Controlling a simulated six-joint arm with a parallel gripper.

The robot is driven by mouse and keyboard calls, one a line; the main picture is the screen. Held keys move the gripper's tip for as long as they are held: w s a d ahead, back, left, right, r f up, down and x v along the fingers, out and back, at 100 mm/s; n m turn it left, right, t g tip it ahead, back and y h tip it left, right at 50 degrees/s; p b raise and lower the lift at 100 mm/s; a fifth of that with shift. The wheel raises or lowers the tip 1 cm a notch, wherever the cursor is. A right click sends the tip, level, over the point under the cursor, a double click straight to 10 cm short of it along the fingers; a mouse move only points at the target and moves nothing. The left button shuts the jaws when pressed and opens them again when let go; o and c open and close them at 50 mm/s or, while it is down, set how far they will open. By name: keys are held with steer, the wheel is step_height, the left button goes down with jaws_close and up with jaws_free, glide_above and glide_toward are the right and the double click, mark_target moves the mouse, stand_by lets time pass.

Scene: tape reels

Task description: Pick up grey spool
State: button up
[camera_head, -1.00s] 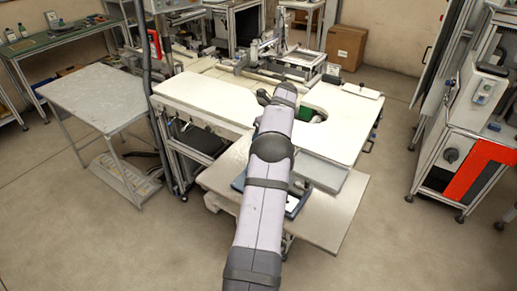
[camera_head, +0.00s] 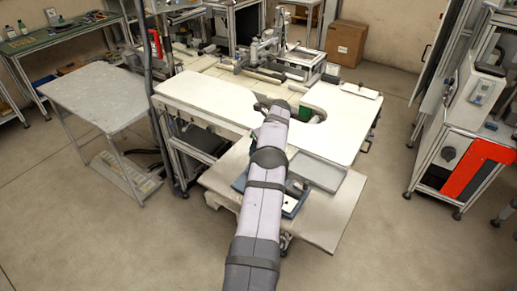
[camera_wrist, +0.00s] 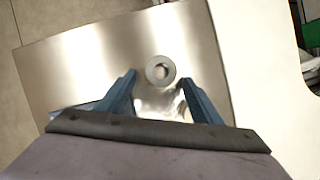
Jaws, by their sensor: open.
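The grey spool (camera_wrist: 149,72) shows in the wrist view as a small round ring with a hole in its middle. It sits on a shiny metal surface (camera_wrist: 75,65). My gripper (camera_wrist: 158,82) has its two blue fingers spread apart, one on each side below the spool in the picture. The spool lies just past the fingertips, roughly centred between them. Nothing is held. How high the fingers are above the surface is hard to tell. In the head view my arm covers the gripper and the spool cannot be made out.
A white worktable (camera_head: 205,97) with a cut-out stands beyond the lower bench (camera_head: 325,218). A metal side table (camera_head: 95,95) stands at left.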

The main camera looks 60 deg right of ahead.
steer(key=c, duration=1.1)
steer(key=shift+c, duration=0.2)
steer(key=shift+r+b, duration=0.4)
steer(key=shift+r, duration=0.05)
step_height(320, 180, up, 9)
steer(key=shift+p, duration=0.45)
